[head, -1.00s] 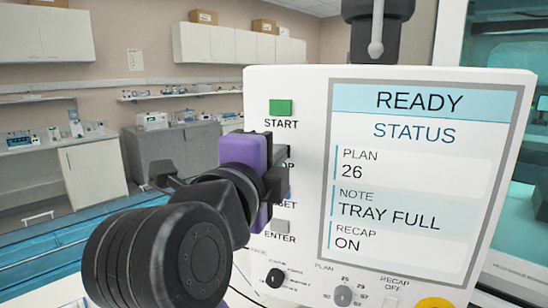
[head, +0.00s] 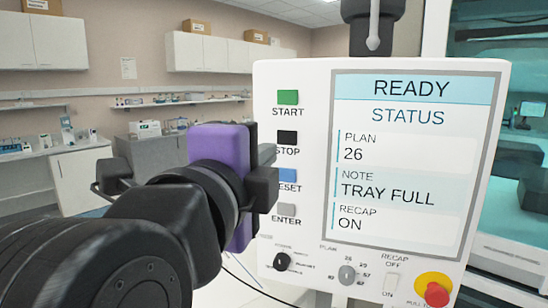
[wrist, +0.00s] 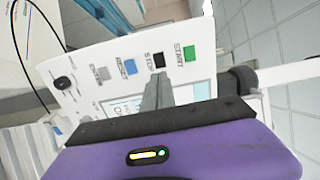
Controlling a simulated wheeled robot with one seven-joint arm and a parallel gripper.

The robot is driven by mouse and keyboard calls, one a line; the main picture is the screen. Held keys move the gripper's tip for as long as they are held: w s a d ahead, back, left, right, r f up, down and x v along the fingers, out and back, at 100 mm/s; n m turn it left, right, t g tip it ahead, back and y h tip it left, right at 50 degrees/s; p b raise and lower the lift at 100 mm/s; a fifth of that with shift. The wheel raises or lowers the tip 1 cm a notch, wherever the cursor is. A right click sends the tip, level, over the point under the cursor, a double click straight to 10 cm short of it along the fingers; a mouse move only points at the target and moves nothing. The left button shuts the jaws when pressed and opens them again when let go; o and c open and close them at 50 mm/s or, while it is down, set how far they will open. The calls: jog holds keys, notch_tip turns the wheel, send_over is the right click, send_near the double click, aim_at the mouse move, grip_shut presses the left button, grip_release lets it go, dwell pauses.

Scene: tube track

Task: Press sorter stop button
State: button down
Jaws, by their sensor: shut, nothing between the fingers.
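The black STOP button (head: 287,138) is on the left side of the white sorter panel (head: 318,230), between the green START button (head: 288,97) and the blue RESET button (head: 280,174). My gripper (head: 268,155), with a purple body, is shut and empty, its fingertips just left of and below the STOP button. In the wrist view the STOP button (wrist: 159,61) shows just beyond the tips of my closed gripper (wrist: 157,82). The whole button face looks uncovered there. The screen (head: 408,165) reads READY, plan 26, note TRAY FULL, recap ON.
A grey ENTER button (head: 286,210) sits below RESET. Lower down are a black knob (head: 281,262), a grey knob (head: 346,275), a recap switch (head: 391,284) and a red emergency knob (head: 433,290) on yellow. Wall cabinets and benches stand far behind.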

jog(key=v, duration=0.3)
jog(key=shift+s+b, duration=0.35)
dwell(0.4)
